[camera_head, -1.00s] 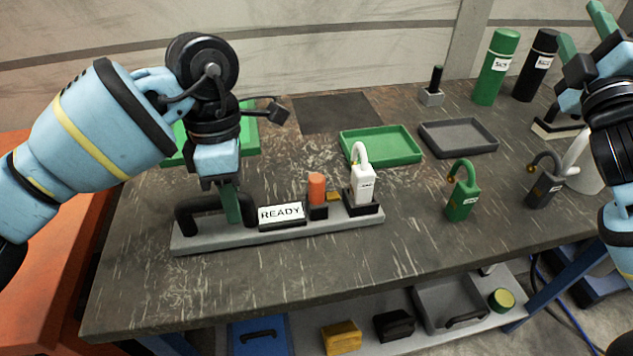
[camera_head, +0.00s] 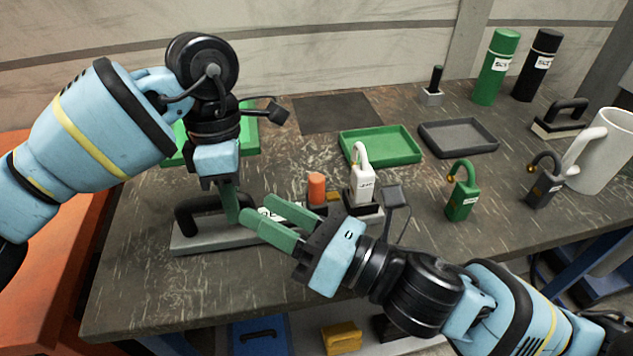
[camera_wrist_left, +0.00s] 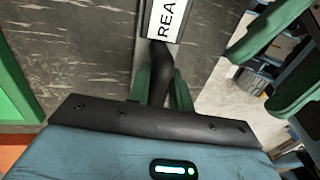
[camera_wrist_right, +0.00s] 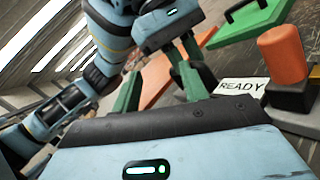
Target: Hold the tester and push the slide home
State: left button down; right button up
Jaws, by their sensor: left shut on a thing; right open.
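The tester is a long grey base (camera_head: 205,241) near the table's front. It carries a black handle (camera_head: 186,218), a READY sign (camera_head: 284,211), an orange block (camera_head: 316,187) and a white padlock-shaped piece (camera_head: 362,184) in a black holder at its right end. My left gripper (camera_head: 230,212) is shut on the black handle, also seen in the left wrist view (camera_wrist_left: 158,72). My right gripper (camera_head: 256,209) is open and empty, its fingers pointing left across the sign and partly hiding it. In the right wrist view the orange block (camera_wrist_right: 284,55) is right of its fingers.
A green padlock (camera_head: 461,195) and a dark grey one (camera_head: 543,181) stand to the right, near a white mug (camera_head: 603,150). A green tray (camera_head: 381,146) and a grey tray (camera_head: 458,138) lie behind. The table's left front is clear.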

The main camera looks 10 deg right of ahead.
jog(key=s+a+f+n+g+y, duration=0.1)
jog(key=s+a+f+n+g, duration=0.15)
jog(key=s+a, duration=0.2)
jog(key=s+a+f+n+g+y, duration=0.1)
jog(key=s+a+n+g, duration=0.1)
jog(key=s+a+n, duration=0.3)
jog(key=m+t+h, duration=1)
jog(key=m+h, duration=0.4)
jog(key=h, duration=0.7)
send_near(317, 192)
jog(key=shift+g, duration=0.25)
jog(key=w, duration=0.3)
jog(key=w+d, duration=0.1)
jog(key=w, duration=0.3)
jog(key=w+d, duration=0.1)
jog(key=w, duration=0.3)
jog(key=shift+w+r, duration=0.1)
jog(key=shift+r, duration=0.15)
grip_shut()
